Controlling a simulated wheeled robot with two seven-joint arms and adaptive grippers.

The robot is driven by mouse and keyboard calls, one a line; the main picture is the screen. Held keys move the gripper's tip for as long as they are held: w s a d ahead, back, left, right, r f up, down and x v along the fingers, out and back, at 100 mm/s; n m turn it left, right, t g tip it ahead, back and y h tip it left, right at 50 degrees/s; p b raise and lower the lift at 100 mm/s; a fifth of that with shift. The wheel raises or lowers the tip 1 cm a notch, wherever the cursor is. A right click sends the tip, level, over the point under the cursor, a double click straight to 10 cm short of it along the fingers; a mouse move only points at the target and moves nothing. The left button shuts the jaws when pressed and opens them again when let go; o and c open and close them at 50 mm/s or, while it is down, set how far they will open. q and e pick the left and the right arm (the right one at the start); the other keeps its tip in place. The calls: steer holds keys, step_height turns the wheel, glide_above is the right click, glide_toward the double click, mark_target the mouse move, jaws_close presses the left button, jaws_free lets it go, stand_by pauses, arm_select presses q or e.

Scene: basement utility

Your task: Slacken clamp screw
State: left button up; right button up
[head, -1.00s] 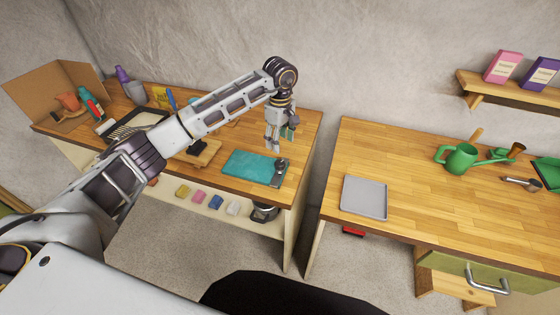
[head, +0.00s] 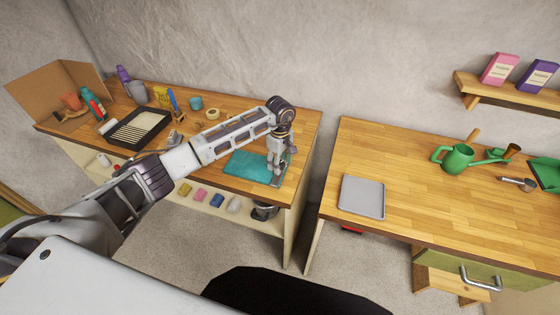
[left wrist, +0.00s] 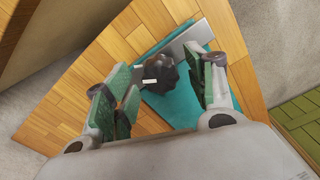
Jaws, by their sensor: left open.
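The clamp screw's dark lobed knob (left wrist: 162,73) shows in the left wrist view, with a small white mark on it. It sits on a grey metal plate (left wrist: 190,39) beside a teal board (left wrist: 176,106). The teal board (head: 250,165) lies near the right end of the left bench in the head view. My left gripper (head: 275,168) points down over the board's right end and hides most of the knob there. In the left wrist view its open green-padded fingers (left wrist: 166,97) stand on either side below the knob, apart from it. My right gripper is not in view.
The left bench (head: 305,125) also holds a black slotted tray (head: 139,128), bottles, a tape roll and a teal cup. A gap separates it from the right bench (head: 420,180), which carries a grey tray (head: 362,196) and a green watering can (head: 456,158).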

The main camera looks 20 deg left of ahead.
arm_select(q)
steer(key=shift+f, duration=0.2)
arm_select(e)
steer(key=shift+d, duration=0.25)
arm_select(q)
steer(key=c, duration=1.1)
steer(key=shift+o, duration=0.2)
steer(key=shift+n+b, duration=0.3)
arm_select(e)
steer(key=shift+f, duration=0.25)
